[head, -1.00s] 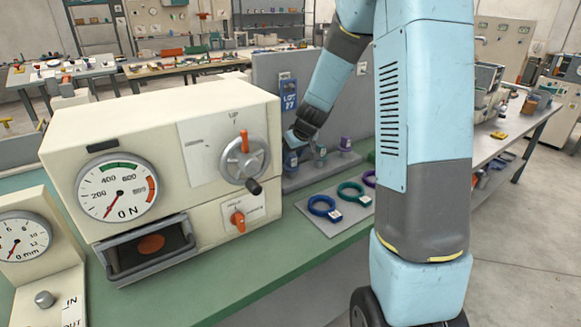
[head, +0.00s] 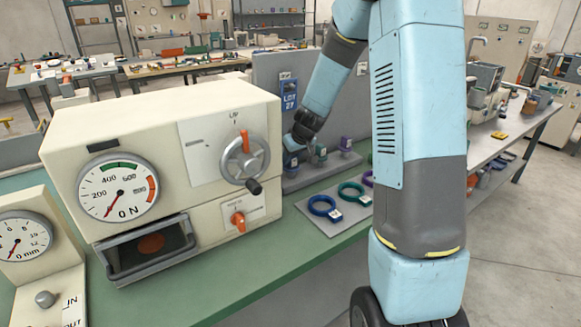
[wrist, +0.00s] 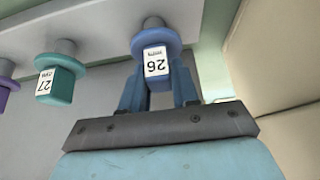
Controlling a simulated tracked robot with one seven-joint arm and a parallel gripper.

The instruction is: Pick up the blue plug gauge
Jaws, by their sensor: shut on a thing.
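The blue plug gauge (wrist: 157,40) is in the wrist view, with a white label reading 26 on its handle. My gripper (wrist: 160,85) is shut on its handle, one finger on each side. In the head view the blue plug gauge (head: 291,157) is small and partly covered by my gripper (head: 293,143), beside the cream machine. Its lower end meets the grey rack (wrist: 110,45) in the wrist view; I cannot tell if it is clear of its hole.
A green plug gauge (wrist: 60,84) labelled 27 and a purple one (wrist: 5,85) stand in the rack beside it. The cream machine (head: 150,150) with a handwheel is close on the left. Blue (head: 324,207) and green ring gauges (head: 353,192) lie on a grey mat in front.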

